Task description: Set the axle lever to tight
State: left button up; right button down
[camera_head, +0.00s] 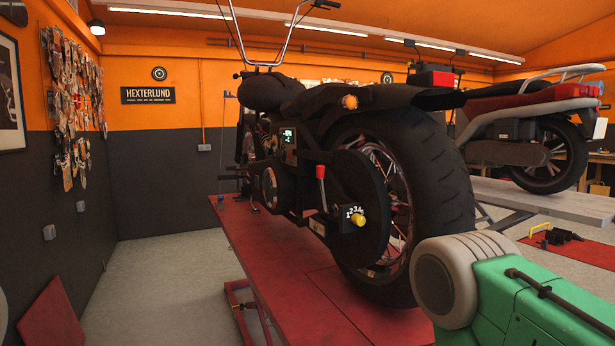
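The black motorcycle (275,95) stands on a red lift platform (275,270), its rear wheel (430,170) toward me. A lever with a red handle (320,172) stands nearly upright beside the rear wheel; it looks like the axle lever. Its thin shaft runs down to the dark swingarm area. Any tight or loose marking on it is too small to read. A yellow knob (358,220) sits low and right of the lever, beside a small plate with numbers (353,210). Neither gripper shows in the view, and nothing touches the lever.
A small lit green display (288,136) is on the motorcycle's side. A second motorcycle (540,120) stands on a grey lift (540,198) at the right. A yellow-handled tool (540,228) lies on a red surface. Grey floor (170,285) is open at the left.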

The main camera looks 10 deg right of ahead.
aim_at(320, 169)
jog(key=i+j+z, duration=0.15)
jog(key=i+j, duration=0.2)
jog(key=i, duration=0.2)
jog(key=i+j+z, duration=0.1)
jog(key=i+j, duration=0.35)
jog(key=i, duration=0.1)
